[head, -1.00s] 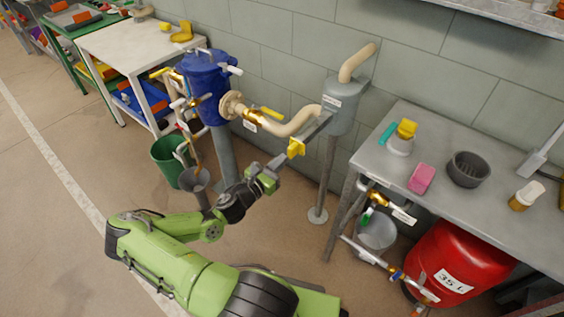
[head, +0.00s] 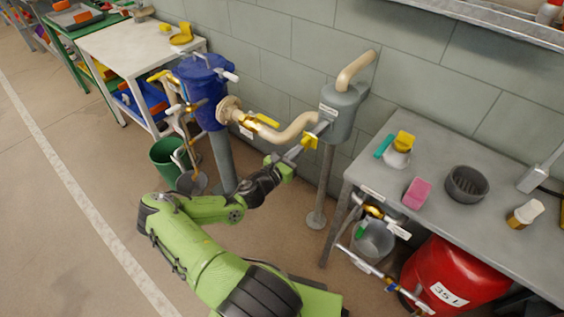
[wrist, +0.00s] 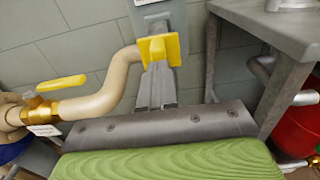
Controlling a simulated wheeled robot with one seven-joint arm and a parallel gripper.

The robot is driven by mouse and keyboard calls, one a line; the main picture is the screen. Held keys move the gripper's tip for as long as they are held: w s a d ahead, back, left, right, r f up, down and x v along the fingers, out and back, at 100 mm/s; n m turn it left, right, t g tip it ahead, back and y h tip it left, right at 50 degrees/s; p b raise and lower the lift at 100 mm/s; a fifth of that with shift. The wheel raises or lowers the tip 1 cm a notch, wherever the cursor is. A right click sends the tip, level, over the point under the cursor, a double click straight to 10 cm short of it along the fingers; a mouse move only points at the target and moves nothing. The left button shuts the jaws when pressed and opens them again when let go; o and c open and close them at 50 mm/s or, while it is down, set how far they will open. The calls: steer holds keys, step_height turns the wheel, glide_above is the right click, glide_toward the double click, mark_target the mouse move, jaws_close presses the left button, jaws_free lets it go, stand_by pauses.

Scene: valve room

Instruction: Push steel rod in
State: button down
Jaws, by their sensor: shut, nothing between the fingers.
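The steel rod (head: 321,128) sticks out of a grey canister (head: 342,108) on a post, with a yellow end piece (head: 310,141) on its near end. In the wrist view the yellow end piece (wrist: 158,47) is straight ahead of my fingers and hides most of the rod behind it. My gripper (head: 300,151) is shut and empty. Its fingertips (wrist: 157,68) are against or very close to the near face of the yellow piece; actual contact cannot be told.
A beige pipe (head: 285,132) with a yellow-handled valve (head: 266,121) runs left of the rod to a blue tank (head: 204,92). A steel table (head: 440,215) with several small items stands to the right, a red drum (head: 437,268) under it. Floor at left is clear.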

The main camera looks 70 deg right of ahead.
mark_target(312, 136)
steer(key=x, duration=0.8)
steer(key=shift+s, duration=0.1)
steer(key=shift+d, duration=0.35)
steer(key=shift+r, duration=0.35)
